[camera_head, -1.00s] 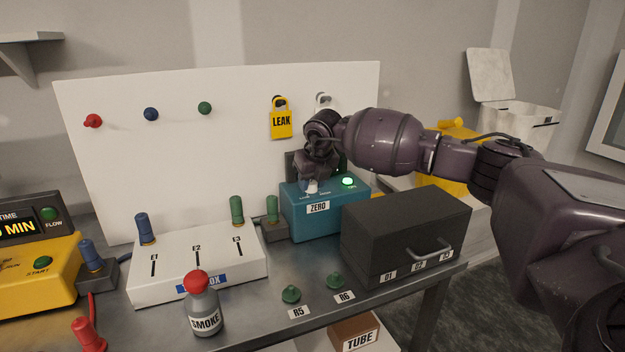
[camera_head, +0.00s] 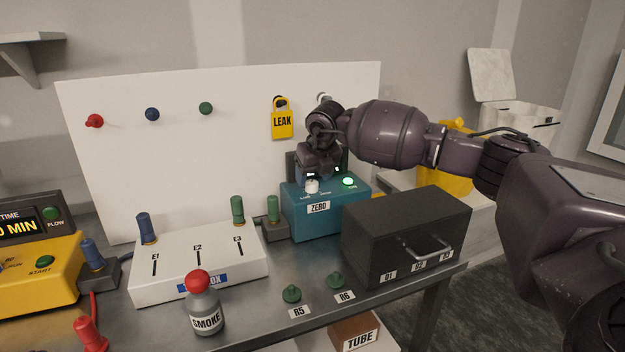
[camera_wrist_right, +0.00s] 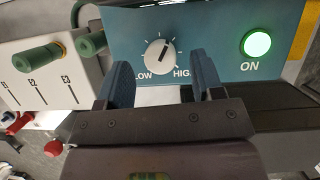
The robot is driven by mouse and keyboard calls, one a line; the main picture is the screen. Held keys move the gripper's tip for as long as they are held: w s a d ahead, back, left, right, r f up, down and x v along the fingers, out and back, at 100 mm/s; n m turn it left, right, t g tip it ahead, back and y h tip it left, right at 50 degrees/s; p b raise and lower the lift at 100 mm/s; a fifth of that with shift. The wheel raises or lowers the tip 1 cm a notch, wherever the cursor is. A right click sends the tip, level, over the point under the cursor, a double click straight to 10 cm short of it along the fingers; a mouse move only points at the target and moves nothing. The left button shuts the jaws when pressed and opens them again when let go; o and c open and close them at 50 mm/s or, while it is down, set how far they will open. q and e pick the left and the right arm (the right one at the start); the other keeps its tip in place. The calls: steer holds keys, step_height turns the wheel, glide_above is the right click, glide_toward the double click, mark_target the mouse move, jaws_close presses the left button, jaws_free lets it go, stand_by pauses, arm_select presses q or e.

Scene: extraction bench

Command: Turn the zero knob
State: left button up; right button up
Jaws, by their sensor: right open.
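The zero knob (camera_head: 312,187) is a small white dial on the teal ZERO box (camera_head: 325,222). In the right wrist view the knob (camera_wrist_right: 160,56) sits above the LOW and HIGH marks, its dark pointer line tilted slightly right of upright. My right gripper (camera_head: 318,174) is behind and just above the knob in the head view. In the right wrist view my right gripper (camera_wrist_right: 164,82) is open, its two blue fingers apart, with the knob seen between and beyond the tips; nothing is held. My left gripper is not in view.
A lit green ON button (camera_wrist_right: 257,44) is right of the knob. A dark drawer box (camera_head: 405,235) stands in front right of the ZERO box. A yellow LEAK tag (camera_head: 282,122) hangs on the white panel behind.

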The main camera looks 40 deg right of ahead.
steer(key=v, duration=0.8)
steer(key=shift+s+r+p, duration=0.15)
steer(key=shift+r+p, duration=0.2)
steer(key=shift+p, duration=0.05)
